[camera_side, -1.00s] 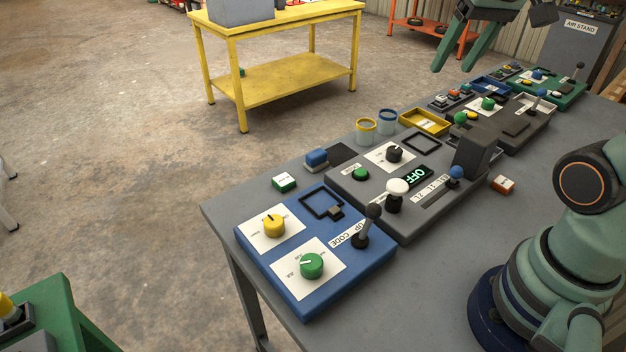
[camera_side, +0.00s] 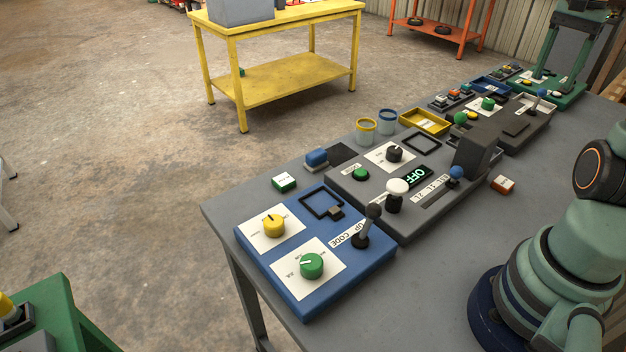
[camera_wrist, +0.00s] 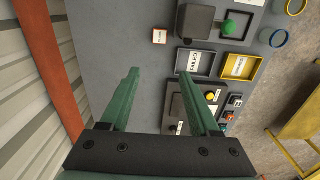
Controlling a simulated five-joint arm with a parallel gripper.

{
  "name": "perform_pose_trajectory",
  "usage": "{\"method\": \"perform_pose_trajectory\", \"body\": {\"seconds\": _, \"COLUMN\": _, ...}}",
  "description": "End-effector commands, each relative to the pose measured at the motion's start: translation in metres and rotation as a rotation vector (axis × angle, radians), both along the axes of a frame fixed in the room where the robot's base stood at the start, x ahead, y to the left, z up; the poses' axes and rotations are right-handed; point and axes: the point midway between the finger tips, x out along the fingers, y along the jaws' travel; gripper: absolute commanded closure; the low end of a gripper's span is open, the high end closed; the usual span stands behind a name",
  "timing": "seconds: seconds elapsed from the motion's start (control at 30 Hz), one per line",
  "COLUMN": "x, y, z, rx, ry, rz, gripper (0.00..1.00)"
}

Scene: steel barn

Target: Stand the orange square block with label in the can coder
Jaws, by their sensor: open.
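The orange square block (camera_side: 503,184) with a white label on top lies on the grey bench, right of the grey machine (camera_side: 400,222) and its dark upright housing (camera_side: 478,152). The block also shows in the wrist view (camera_wrist: 159,37), ahead of the fingers and apart from them. No sign clearly reads can coder. The blue panel (camera_side: 313,295) has a sign partly reading "UP CODE" and a square black frame (camera_side: 308,199). The grey machine also has a square frame (camera_side: 408,146).
Levers, knobs and a mushroom button (camera_side: 397,187) stick up from the panels. Yellow (camera_side: 365,132) and blue (camera_side: 387,122) cups and a yellow tray (camera_side: 404,120) stand behind. A green block (camera_side: 284,182) lies at the left. The bench right of the orange block is bare.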

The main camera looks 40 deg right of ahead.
Motion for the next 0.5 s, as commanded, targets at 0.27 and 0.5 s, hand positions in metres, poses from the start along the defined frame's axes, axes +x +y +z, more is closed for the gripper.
{"method": "perform_pose_trajectory", "body": {"seconds": 0.27, "x": 0.000, "y": 0.002, "z": -0.075, "rx": 0.006, "ry": 0.004, "rz": 0.004, "gripper": 0.38}}
{"method": "perform_pose_trajectory", "body": {"seconds": 0.5, "x": 0.000, "y": 0.002, "z": -0.138, "rx": 0.004, "ry": 0.002, "rz": 0.005, "gripper": 0.38}}
